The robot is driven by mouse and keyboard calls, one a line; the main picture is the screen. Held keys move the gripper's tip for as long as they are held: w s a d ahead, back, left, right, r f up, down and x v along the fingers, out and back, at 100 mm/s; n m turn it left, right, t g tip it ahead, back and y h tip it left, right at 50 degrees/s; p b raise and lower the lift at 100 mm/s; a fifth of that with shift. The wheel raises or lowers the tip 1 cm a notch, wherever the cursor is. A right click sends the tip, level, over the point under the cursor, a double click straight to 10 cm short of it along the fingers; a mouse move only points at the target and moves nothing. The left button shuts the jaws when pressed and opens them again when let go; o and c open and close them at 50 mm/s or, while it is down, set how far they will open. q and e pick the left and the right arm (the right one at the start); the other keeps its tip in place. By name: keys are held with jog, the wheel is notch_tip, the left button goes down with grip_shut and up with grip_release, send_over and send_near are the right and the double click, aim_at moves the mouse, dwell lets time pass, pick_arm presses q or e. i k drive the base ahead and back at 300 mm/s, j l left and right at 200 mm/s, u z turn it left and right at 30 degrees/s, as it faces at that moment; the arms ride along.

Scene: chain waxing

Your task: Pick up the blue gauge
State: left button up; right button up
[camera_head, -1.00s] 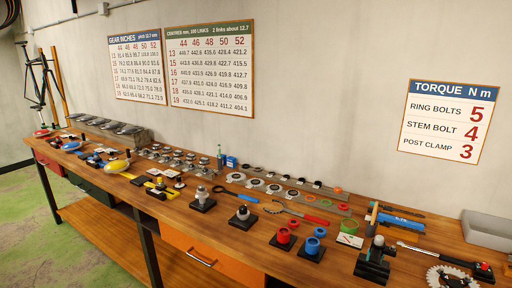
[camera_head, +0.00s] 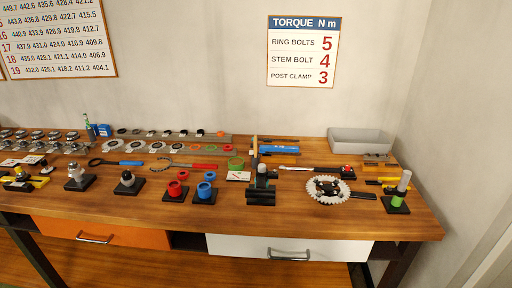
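Several blue things are in view, and I cannot tell for sure which is the gauge. A flat, long blue tool (camera_head: 280,149) lies at the back of the bench, right of centre, and may be the blue gauge. A blue-handled tool (camera_head: 130,163) lies further left. Blue rings (camera_head: 205,189) sit on a black base near the front edge. A small blue box (camera_head: 104,130) stands at the back left. Neither of my grippers is in view.
The wooden bench (camera_head: 300,220) has bare room along its front. A chainring with crank (camera_head: 328,189) lies right of a black stand (camera_head: 262,185). A grey bin (camera_head: 360,142) stands at the back right. Red rings (camera_head: 177,187) stand beside the blue ones.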

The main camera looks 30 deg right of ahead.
aim_at(262, 148)
jog(key=z, duration=1)
jog(key=i+j, duration=0.1)
jog(key=i, duration=0.35)
